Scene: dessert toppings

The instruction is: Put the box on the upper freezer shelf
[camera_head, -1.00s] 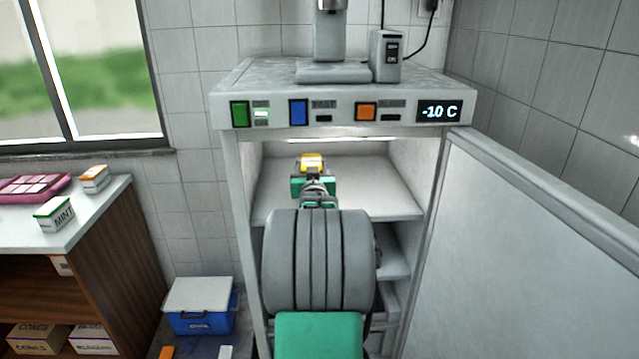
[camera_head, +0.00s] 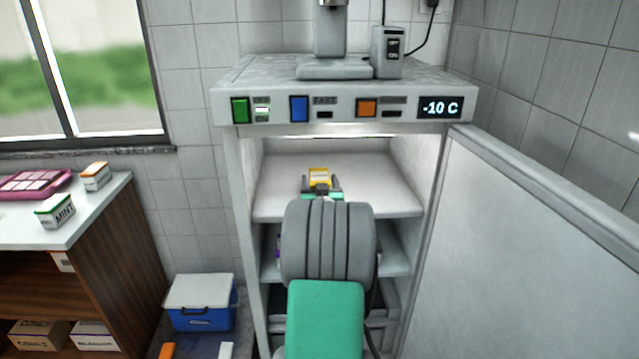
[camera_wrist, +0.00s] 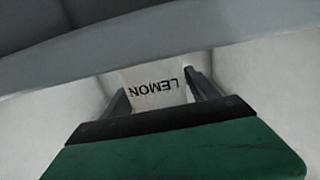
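The small yellow-and-white box (camera_head: 319,177) is inside the freezer's upper compartment, over the front-middle part of the upper shelf (camera_head: 275,192). In the wrist view its white face marked LEMON (camera_wrist: 155,87) shows upside down between my two dark fingers. My gripper (camera_head: 321,184) has one finger on each side of the box and appears shut on it. I cannot tell whether the box's underside touches the shelf. My grey and green arm hides the middle of the freezer below.
The freezer door (camera_head: 545,250) stands open at the right. The upper shelf is bare around the box. A blue cooler (camera_head: 203,312) stands at lower left. A counter with a MINT box (camera_head: 55,211), another box (camera_head: 95,176) and a pink tray (camera_head: 35,184) is at far left.

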